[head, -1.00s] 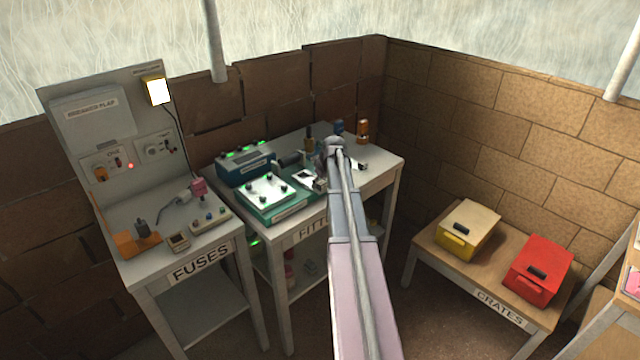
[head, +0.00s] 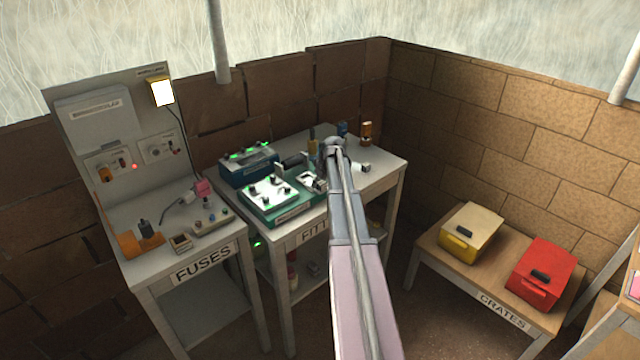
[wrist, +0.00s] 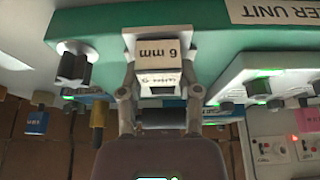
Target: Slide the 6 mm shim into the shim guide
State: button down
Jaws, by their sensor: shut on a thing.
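My gripper (wrist: 158,98) is shut on the 6 mm shim (wrist: 158,82), a pale block whose label appears upside down between the fingertips in the wrist view. In the head view my gripper (head: 320,184) is at the right end of the green unit (head: 290,217), mostly hidden by my arm. I cannot make out the guide's slot or whether the shim is in it.
The bench (head: 385,165) also holds a blue unit (head: 250,165) behind the green one, and several small upright pieces, including an orange one (head: 366,132), at the back. The bench's right end is mostly clear.

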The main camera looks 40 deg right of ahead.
jog(key=shift+w+a, duration=0.1)
jog(key=shift+w, duration=0.65)
dwell(0.3)
jog(key=shift+c, duration=1)
grip_release()
jog(key=shift+s, duration=0.15)
jog(key=s, duration=0.7)
jog(key=shift+s+d, duration=0.15)
jog(key=shift+d, duration=0.1)
jog(key=shift+s+r, duration=0.25)
jog(key=shift+s+d, duration=0.15)
jog(key=shift+s, duration=1.05)
jog(key=shift+s+d, duration=0.15)
jog(key=shift+s, duration=1.05)
jog(key=shift+w, duration=0.15)
